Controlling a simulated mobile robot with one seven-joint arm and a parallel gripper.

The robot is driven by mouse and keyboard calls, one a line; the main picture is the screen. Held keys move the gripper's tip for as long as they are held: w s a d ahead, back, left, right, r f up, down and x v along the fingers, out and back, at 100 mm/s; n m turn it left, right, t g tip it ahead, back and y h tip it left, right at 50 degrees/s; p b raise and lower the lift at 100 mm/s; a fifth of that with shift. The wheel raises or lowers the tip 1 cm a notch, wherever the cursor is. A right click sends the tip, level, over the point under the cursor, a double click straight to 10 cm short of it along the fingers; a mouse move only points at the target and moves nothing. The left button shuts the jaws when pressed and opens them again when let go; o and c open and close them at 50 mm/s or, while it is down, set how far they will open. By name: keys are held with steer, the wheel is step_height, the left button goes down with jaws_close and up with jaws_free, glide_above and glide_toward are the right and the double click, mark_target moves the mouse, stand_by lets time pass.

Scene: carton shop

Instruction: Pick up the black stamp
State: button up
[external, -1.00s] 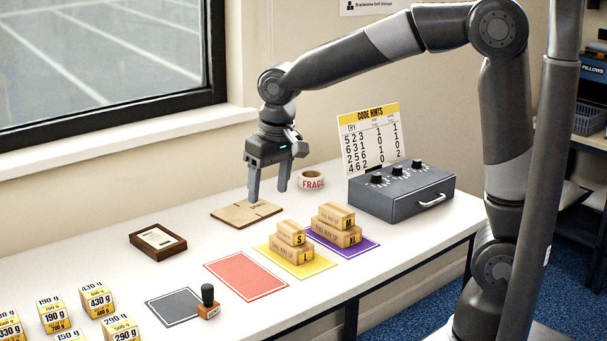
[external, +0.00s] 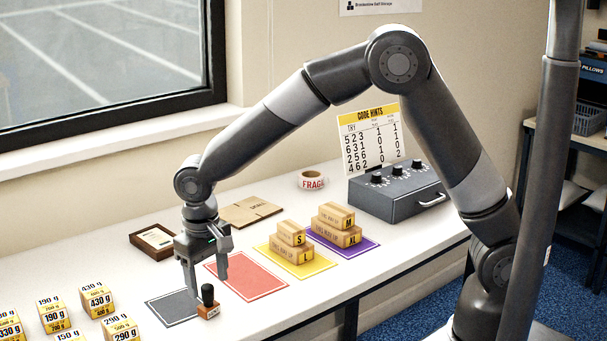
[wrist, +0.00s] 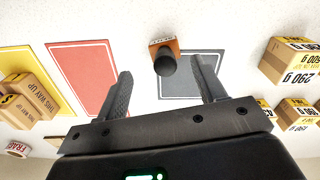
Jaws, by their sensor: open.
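The black stamp (external: 208,297) stands upright on the table, with a black knob handle and a brown wooden base. It is at the front right corner of the dark grey mat (external: 167,308). My gripper (external: 208,279) is open and empty, with its fingers pointing down above and slightly behind the stamp. In the wrist view the stamp (wrist: 165,62) shows between and beyond the two fingers of my gripper (wrist: 162,75), and nothing is held.
A red mat (external: 250,280) lies right of the stamp. Several weight-marked boxes (external: 98,300) stand at the left. Stacked cartons (external: 291,242) sit on a yellow mat further right. A framed plaque (external: 157,241) lies behind. The table's front edge is close to the stamp.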

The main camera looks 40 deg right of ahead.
mark_target(207, 298)
steer(key=shift+a+f, duration=0.2)
steer(key=shift+f, duration=1.15)
steer(key=shift+a+f, duration=0.15)
steer(key=shift+f, duration=1.2)
steer(key=c, duration=1.1)
steer(key=shift+r, duration=0.2)
